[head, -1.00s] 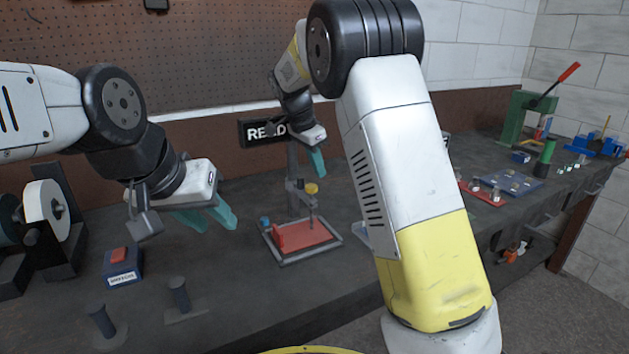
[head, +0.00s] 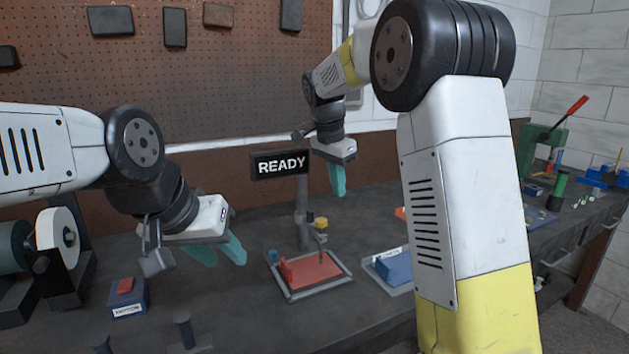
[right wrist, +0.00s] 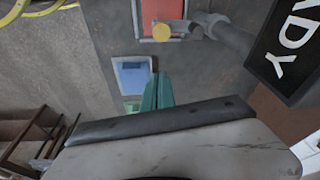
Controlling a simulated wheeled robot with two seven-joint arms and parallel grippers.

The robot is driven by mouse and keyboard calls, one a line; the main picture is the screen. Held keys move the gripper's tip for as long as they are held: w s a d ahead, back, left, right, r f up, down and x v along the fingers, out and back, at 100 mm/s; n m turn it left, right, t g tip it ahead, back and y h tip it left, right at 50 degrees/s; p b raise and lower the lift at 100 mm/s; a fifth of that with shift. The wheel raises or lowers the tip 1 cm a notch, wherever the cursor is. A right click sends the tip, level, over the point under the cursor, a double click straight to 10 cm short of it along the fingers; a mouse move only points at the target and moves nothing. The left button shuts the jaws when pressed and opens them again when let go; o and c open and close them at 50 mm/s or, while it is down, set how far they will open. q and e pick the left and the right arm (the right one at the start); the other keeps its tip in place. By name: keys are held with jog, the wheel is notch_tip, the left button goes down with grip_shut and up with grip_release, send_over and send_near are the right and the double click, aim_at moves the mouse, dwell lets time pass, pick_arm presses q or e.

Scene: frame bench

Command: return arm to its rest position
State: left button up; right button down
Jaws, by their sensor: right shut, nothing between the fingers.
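My right gripper (head: 338,180) hangs above the bench to the right of the READY sign, teal fingers pointing down. In the right wrist view its fingers (right wrist: 157,92) are together with nothing between them. My right arm (head: 440,180) fills the right middle of the head view and hides part of the bench. My left gripper (head: 222,250) is over the bench at the left, its two teal fingers apart and nothing seen between them.
The READY sign (head: 280,164) stands on a post behind a fixture with a red plate (head: 310,269). A tray with a blue block (head: 394,266) lies right of it. A box with a red button (head: 125,286) and a grinder (head: 57,245) are at the left. A green press (head: 527,148) stands far right.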

jog(key=s+d+r+n+t+y, duration=0.1)
jog(key=s+d+r+n+y, duration=0.2)
jog(key=s, duration=0.5)
jog(key=s+d+r+n+t+y, duration=0.1)
jog(key=s+d+n, duration=0.25)
jog(key=s, duration=0.45)
jog(key=s+f+n+t, duration=0.1)
jog(key=s+f+n, duration=0.1)
jog(key=s, duration=0.4)
jog(key=s+d+f+n+t, duration=0.1)
jog(key=s+f+n, duration=0.1)
jog(key=s, duration=0.4)
jog(key=shift+s, duration=0.25)
